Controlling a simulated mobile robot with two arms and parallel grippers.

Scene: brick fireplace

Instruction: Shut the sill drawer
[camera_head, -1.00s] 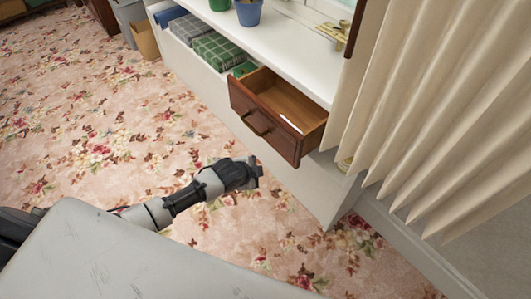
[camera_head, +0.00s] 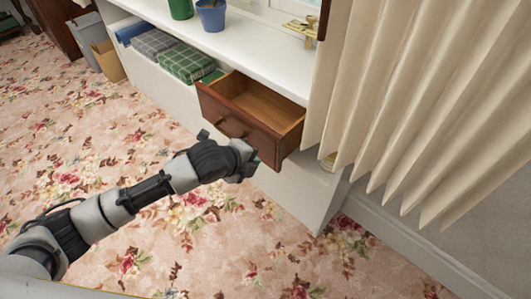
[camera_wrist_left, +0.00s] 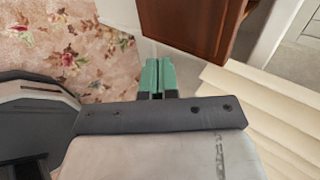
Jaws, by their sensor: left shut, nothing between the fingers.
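The sill drawer (camera_head: 237,126) is a brown wooden box with a dark handle (camera_head: 232,128) on its front. It stands pulled out below the white window sill, and its inside looks mostly empty. My left gripper (camera_head: 255,163) is just in front of the drawer's lower right part in the head view. In the left wrist view its green fingertips (camera_wrist_left: 158,76) are together with nothing between them, and the drawer (camera_wrist_left: 196,22) is just beyond them. I cannot tell whether they touch it. My right gripper is not in view.
Cream pleated curtains (camera_head: 400,100) hang right of the drawer. Folded cloths (camera_head: 187,62) lie in the shelf left of it. A blue pot (camera_head: 211,16) stands on the white sill (camera_head: 270,62). The floral carpet (camera_head: 75,160) is clear at left.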

